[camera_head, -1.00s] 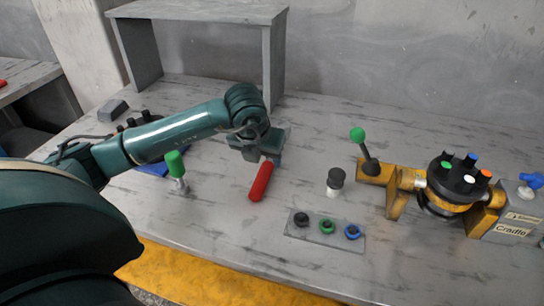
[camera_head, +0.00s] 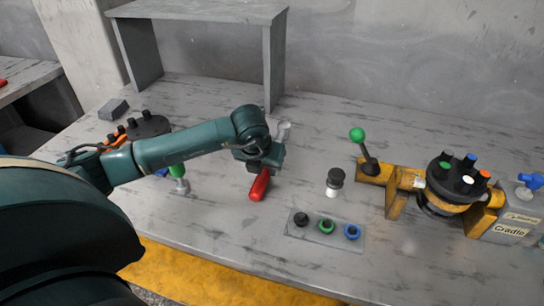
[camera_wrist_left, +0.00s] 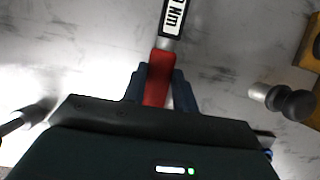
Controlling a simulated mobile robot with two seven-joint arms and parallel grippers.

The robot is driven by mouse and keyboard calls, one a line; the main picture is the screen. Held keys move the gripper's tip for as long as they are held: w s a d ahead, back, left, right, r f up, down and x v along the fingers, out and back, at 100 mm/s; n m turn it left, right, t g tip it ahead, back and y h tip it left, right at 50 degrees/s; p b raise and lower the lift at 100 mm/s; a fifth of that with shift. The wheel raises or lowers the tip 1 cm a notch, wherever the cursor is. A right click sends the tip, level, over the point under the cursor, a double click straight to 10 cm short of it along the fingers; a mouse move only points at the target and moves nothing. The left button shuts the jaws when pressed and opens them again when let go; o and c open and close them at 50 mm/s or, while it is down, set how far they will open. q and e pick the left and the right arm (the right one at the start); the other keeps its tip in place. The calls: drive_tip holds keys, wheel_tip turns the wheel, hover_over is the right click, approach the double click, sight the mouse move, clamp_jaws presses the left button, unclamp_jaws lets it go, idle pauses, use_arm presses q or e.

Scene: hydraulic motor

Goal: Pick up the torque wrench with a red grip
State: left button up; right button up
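The torque wrench lies on the table. Its red grip (camera_head: 260,185) shows in the head view, its upper part hidden under my left gripper (camera_head: 264,168). In the left wrist view the red grip (camera_wrist_left: 158,78) runs between the two dark fingers of my left gripper (camera_wrist_left: 160,78), one finger close along each side. My right gripper is in neither view.
A green-handled tool (camera_head: 178,178) stands left of the wrench. A black-and-white cylinder (camera_head: 334,182) and a clear plate with black, green and blue rings (camera_head: 308,237) are to the right. The yellow motor cradle (camera_head: 400,180) stands farther right. A grey shelf (camera_head: 200,12) rises behind.

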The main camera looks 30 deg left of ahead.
use_arm(q)
clamp_jaws()
drive_tip(key=shift+r, duration=0.1)
wheel_tip(320, 180, up, 10)
idle(0.6)
drive_tip(key=shift+c, duration=0.2)
unclamp_jaws()
clamp_jaws()
